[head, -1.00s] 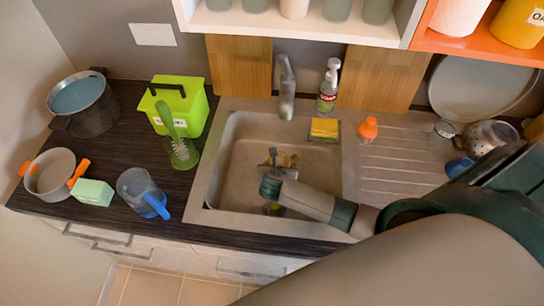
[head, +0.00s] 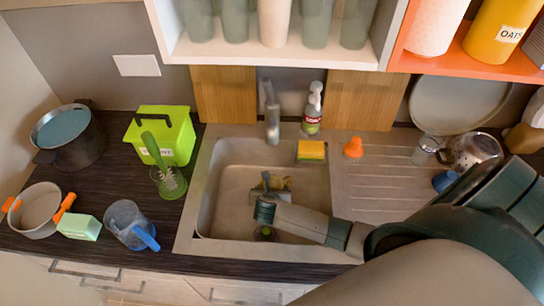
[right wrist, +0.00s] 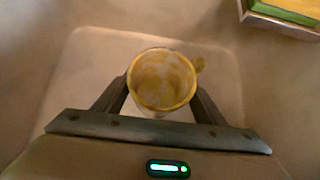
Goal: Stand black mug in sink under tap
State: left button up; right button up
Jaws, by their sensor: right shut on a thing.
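The mug (right wrist: 163,80) in the right wrist view looks dull yellow-brown and mottled inside, not black. Its opening faces that camera and its handle points right. My right gripper (head: 271,184) is shut on it, one finger on each side, inside the sink (head: 232,185). In the head view the gripper and wrist hide most of the mug. The grey tap (head: 272,112) stands at the sink's back edge, beyond the gripper. Whether the mug touches the sink floor cannot be told. My left gripper is not in view.
A yellow-green sponge (head: 311,151), a soap bottle (head: 313,110) and an orange-topped item (head: 353,148) stand behind and right of the sink. A green brush (head: 165,170), a lime box (head: 160,135) and a clear jug (head: 130,224) are to the left. A shelf (head: 280,55) hangs above.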

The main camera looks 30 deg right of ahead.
jog(key=shift+f, duration=0.3)
jog(key=o, duration=1.8)
jog(key=shift+f, duration=0.1)
jog(key=shift+s+a, duration=0.1)
jog(key=shift+v, duration=2.45)
jog(key=s+a+r, duration=0.3)
jog(key=s+r, duration=0.1)
jog(key=r, duration=0.6)
jog(key=shift+s+r, duration=0.2)
jog(key=shift+r, duration=0.2)
jog(key=shift+a, duration=0.1)
